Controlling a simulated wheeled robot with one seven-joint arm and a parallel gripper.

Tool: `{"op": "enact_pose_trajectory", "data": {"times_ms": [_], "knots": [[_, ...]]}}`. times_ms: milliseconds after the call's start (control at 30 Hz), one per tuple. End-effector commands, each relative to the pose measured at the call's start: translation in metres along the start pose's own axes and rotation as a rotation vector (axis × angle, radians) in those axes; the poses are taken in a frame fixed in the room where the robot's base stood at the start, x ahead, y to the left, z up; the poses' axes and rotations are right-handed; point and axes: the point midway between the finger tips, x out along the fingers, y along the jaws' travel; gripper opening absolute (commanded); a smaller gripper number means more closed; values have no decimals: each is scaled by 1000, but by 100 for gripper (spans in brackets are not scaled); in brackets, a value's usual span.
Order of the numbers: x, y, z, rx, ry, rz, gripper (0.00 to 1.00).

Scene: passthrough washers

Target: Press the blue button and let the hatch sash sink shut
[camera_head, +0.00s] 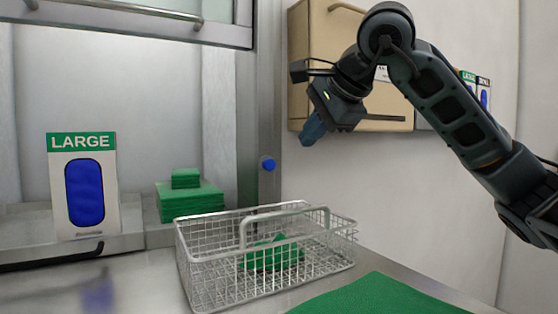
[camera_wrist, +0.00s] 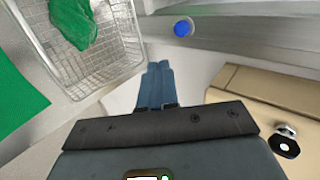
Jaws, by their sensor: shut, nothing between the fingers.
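The blue button (camera_head: 267,164) is a small round knob on the grey metal post right of the hatch opening. It also shows in the wrist view (camera_wrist: 183,28), beyond my fingertips. The closed fingers show in the wrist view (camera_wrist: 158,72).
A wire basket (camera_head: 215,290) holding green cloth stands on the counter below the button. A green mat (camera_head: 375,298) lies at front right. A LARGE sign (camera_head: 82,142) and stacked green cloths (camera_head: 190,200) are in the hatch. A tan cabinet (camera_head: 312,60) hangs behind my gripper.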

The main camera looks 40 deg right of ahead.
Motion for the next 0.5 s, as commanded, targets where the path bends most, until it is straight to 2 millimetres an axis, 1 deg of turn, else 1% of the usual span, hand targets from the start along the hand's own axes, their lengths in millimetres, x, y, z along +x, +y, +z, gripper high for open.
{"op": "enact_pose_trajectory", "data": {"times_ms": [133,233,367,500], "knots": [[6,0,0,1,-2,2,0],[18,0,0,3,-3,3,0],[41,-1,1,3,-4,4,0],[69,-1,1,4,-4,5,0]]}}
